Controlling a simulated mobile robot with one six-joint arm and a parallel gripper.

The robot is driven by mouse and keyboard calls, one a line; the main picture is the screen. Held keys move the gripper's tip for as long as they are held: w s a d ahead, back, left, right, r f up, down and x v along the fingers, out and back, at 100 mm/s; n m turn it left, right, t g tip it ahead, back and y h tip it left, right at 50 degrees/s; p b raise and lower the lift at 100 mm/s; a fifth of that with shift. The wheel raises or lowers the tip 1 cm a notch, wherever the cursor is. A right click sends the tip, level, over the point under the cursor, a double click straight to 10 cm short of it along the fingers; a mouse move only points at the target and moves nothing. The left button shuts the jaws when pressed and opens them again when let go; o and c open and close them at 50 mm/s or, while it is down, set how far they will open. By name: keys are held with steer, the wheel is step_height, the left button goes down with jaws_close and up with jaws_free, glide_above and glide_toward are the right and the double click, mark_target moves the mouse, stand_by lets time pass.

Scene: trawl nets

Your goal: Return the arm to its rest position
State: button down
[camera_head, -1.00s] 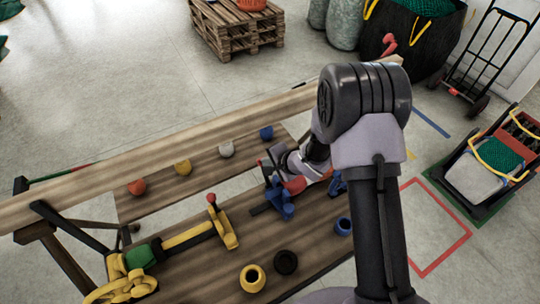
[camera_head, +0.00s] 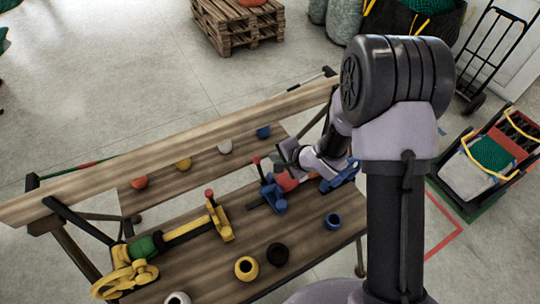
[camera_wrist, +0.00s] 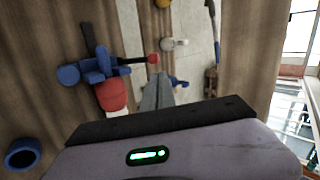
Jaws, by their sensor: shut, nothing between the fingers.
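My gripper (camera_head: 288,153) is over the wooden bench, beside and above the blue bar clamp (camera_head: 273,197). In the wrist view my gripper (camera_wrist: 157,92) has its grey fingers together with nothing between them. The clamp's blue jaw (camera_wrist: 97,68) and red handle (camera_wrist: 110,95) lie just left of the fingers in that view, and the fingers look apart from them. My arm is folded, with its large dark elbow at the right of the head view. The lower arm hides part of the bench's right end.
A raised plank (camera_head: 170,150) runs along the bench's back. Small coloured knobs sit on the lower shelf. A cart (camera_head: 490,155) stands right on the floor.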

steer(key=w+d+r+t+h+b, duration=0.1)
steer(key=w+d+r+h+b, duration=0.15)
steer(key=d+r, duration=0.4)
steer(key=s+d+r+n+h+b, duration=0.1)
steer(key=s+d+r+h+b, duration=0.3)
steer(key=s+d+r+b, duration=0.4)
steer(key=s+n+g+y+b, duration=0.1)
steer(key=s+n+y+b, duration=0.1)
steer(key=s, duration=1.9)
steer(key=shift+s+a+f+n+g+b, duration=0.15)
steer(key=shift+a+n+g+b, duration=0.2)
steer(key=shift+n+b, duration=0.5)
